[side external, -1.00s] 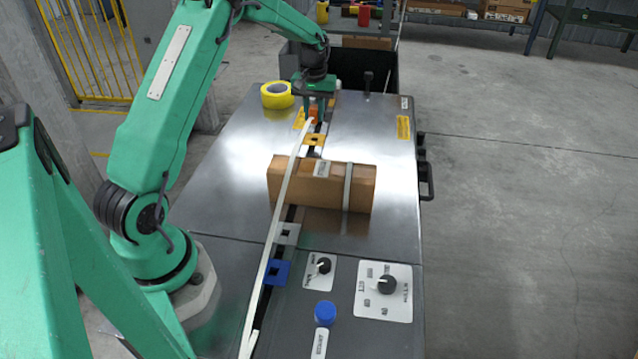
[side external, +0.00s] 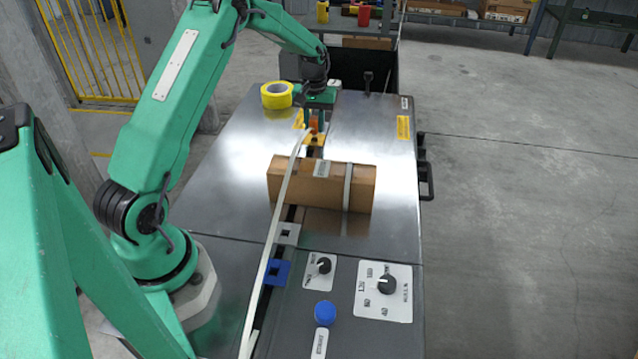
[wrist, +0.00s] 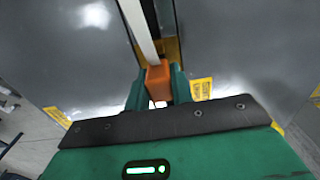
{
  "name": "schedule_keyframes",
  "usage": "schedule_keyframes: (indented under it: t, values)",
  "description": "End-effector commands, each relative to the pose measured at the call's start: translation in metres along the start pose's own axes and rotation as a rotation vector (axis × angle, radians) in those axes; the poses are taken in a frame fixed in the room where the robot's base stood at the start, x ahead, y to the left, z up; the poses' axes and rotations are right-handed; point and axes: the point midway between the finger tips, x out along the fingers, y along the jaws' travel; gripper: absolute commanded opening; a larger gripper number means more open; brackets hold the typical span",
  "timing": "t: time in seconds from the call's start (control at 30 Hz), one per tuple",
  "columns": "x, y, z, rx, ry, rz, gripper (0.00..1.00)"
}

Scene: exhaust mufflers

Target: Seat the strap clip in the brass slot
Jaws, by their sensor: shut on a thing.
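My gripper (side external: 314,130) is shut on the orange strap clip (side external: 314,127) at the far end of the white strap (side external: 270,245). The clip also shows between the two green fingers in the wrist view (wrist: 158,78). The brass slot plate (side external: 316,141) lies in the dark channel just on the near side of the clip, behind the carton. Part of the brass plate (wrist: 173,48) shows just beyond the clip in the wrist view. The clip and fingers hide the slot opening. I cannot tell whether the clip touches the plate.
A brown carton (side external: 300,185) stands across the channel. A grey slot plate (side external: 288,234) and a blue one (side external: 277,271) lie nearer. Yellow tape (side external: 276,95) sits left of my gripper. Knobs (side external: 324,265) and a blue button (side external: 325,313) are at the front.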

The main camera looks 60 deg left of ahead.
Motion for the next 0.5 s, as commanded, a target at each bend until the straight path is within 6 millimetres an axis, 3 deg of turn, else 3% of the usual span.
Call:
schedule_keyframes:
  t: [0.5]
  values:
    - [0.013,0.000,0.000,0.000,0.000,0.000,0.03]
